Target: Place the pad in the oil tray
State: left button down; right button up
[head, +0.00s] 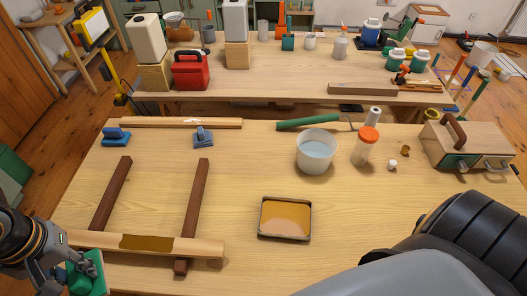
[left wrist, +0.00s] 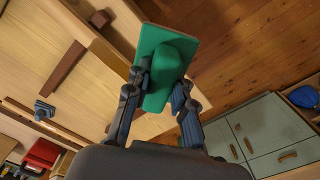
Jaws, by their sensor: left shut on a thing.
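My left gripper (head: 82,266) is at the lower left of the head view, beside the table's left front corner. It is shut on a green pad (head: 96,283), which is partly hidden by the fingers. In the left wrist view the two fingers of the left gripper (left wrist: 160,88) clasp the raised green handle of the pad (left wrist: 150,45), with its flat plate beyond. The oil tray (head: 262,232) is a small dark-rimmed tray with amber liquid, on the table's front middle, well to the right of the pad. My right gripper is not in view.
Left of the tray, a pale board (head: 195,247) with a brown oiled patch rests across two dark strips (head: 112,190). Behind the tray stand a white bucket (head: 316,155) and an orange-lidded jar (head: 364,148). A wooden toolbox (head: 460,135) is at right. The table around the tray is clear.

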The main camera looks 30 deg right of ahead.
aim_at(285, 220)
jog(key=i+j+z, duration=0.1)
jog(key=j, duration=0.2)
jog(key=i+j+z, duration=0.1)
jog(key=j, duration=0.2)
jog(key=i+j+z, duration=0.1)
jog(key=j, duration=0.25)
jog(key=i+j, duration=0.2)
jog(key=j, duration=0.15)
jog(key=z, duration=2.5)
